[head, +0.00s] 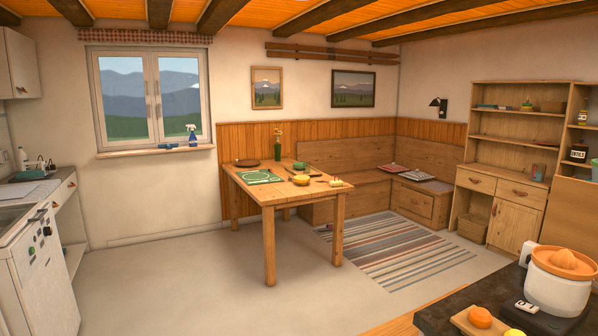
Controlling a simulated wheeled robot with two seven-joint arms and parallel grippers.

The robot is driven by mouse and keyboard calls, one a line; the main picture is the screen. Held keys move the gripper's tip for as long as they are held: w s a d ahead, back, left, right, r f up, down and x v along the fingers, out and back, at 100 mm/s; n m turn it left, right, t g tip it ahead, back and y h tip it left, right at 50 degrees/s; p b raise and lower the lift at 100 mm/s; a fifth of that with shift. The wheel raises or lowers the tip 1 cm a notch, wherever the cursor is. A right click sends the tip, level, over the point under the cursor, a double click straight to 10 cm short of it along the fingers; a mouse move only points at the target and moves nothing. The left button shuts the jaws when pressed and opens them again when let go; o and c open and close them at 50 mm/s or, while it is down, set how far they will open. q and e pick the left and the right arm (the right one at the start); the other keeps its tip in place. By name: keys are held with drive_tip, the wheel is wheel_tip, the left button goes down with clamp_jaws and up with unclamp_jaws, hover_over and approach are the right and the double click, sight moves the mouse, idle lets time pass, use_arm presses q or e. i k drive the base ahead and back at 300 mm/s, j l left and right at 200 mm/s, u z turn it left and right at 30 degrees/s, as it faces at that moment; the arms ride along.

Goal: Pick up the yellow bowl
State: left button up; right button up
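A small yellow, rounded thing that looks like the yellow bowl (301,180) sits on the wooden table (272,193) across the room, near the middle of its top. It is small in the picture, so its inside is hard to make out. Neither of my grippers is in the head view.
The table also holds a green mat (259,177), a brown dish (247,162), a green vase (278,150) and a small dish (336,183). A dark counter with a juicer (558,285) stands close at lower right. The floor (180,270) before the table is clear.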

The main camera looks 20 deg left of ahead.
sight(300, 181)
drive_tip(key=i+j+u, duration=0.15)
drive_tip(key=i+u, duration=0.15)
drive_tip(key=i+j+u, duration=0.4)
drive_tip(key=i, duration=0.35)
drive_tip(key=i+u, duration=0.35)
drive_tip(key=i, duration=0.4)
drive_tip(key=i+l+u, duration=0.25)
drive_tip(key=i+u, duration=0.15)
drive_tip(key=i, duration=0.35)
drive_tip(key=i+z, duration=0.35)
drive_tip(key=i, duration=0.15)
drive_tip(key=i+z, duration=0.4)
drive_tip(key=i, duration=0.15)
drive_tip(key=i+j+z, duration=0.35)
drive_tip(key=i, duration=0.15)
drive_tip(key=i+l+z, duration=0.15)
drive_tip(key=i, duration=0.35)
drive_tip(key=i+l+z, duration=0.1)
drive_tip(key=i, duration=0.4)
drive_tip(key=l, duration=0.1)
